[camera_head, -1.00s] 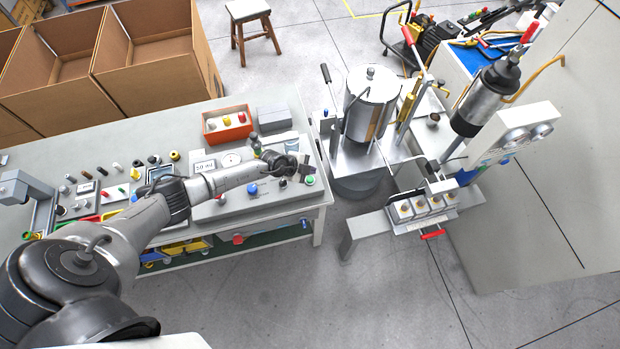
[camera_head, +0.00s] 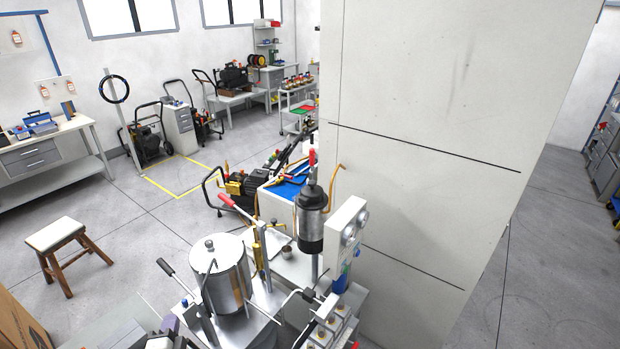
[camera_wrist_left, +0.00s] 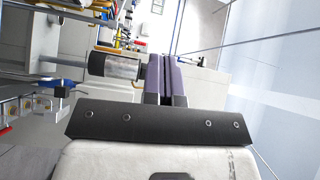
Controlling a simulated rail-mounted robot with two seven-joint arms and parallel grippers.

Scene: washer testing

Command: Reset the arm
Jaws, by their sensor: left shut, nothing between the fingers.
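My left gripper (camera_head: 172,324) shows only in part at the bottom edge of the head view, in front of the metal test stand. In the left wrist view its two purple-grey fingers (camera_wrist_left: 161,76) are pressed together with nothing between them. The rest of my left arm is outside the head view. My right gripper is not in view.
A steel pot (camera_head: 226,279) with a lid and levers stands just right of the gripper. A black and silver cylinder (camera_head: 311,222) hangs beside a large pale wall panel (camera_head: 430,150). A stool (camera_head: 58,240) stands at left on open floor.

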